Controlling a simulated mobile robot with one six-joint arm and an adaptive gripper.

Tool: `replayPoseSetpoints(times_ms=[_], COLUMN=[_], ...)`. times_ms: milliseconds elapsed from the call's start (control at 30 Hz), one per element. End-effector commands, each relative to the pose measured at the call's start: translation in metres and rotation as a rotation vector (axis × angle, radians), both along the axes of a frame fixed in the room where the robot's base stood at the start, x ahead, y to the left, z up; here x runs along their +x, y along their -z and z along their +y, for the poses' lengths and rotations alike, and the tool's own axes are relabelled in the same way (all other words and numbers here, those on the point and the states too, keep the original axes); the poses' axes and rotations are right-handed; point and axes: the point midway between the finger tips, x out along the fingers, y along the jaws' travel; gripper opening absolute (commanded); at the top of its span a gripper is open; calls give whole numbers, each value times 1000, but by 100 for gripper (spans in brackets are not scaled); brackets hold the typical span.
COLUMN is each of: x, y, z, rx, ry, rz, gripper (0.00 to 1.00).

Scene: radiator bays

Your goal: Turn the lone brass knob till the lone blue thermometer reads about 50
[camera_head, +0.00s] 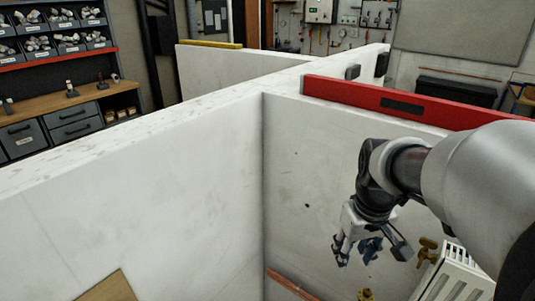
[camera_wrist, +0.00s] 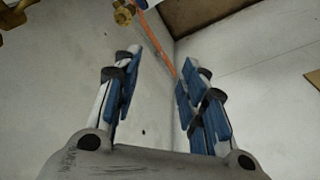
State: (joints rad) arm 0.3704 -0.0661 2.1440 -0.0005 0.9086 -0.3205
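A brass knob-like fitting (camera_head: 427,250) is at the upper left end of the white radiator (camera_head: 457,276). A second, lower brass piece (camera_head: 366,295) shows at the bottom edge of the head view. In the wrist view, a brass piece (camera_wrist: 123,16) is at the top beside the red pipe, and other brass (camera_wrist: 14,14) is cut off at the top left corner. I cannot tell which is the lone knob. My gripper (camera_head: 355,250) hangs left of the upper brass fitting, apart from it. Its blue-padded fingers (camera_wrist: 159,80) are open and empty. I see no thermometer.
White partition walls (camera_head: 130,190) enclose the bay, meeting in a corner left of my gripper. A red level (camera_head: 400,104) lies along the wall top. A red pipe (camera_head: 290,284) runs low along the wall. A workbench (camera_head: 55,103) stands beyond.

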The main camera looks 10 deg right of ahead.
Motion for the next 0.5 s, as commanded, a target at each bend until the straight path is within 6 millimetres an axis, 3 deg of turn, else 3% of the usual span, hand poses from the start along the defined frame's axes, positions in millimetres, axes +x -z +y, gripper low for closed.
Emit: replayPoseSetpoints(times_ms=[33,100,200,333,500], x=[9,18,25,27,28], y=[4,15,32,47,59], z=[-23,-49,-80,-103,-113], rx=[10,22,38,52,59], ry=[16,21,27,30,28], rz=[37,71,107,134,145], gripper=[39,39,39,39,39])
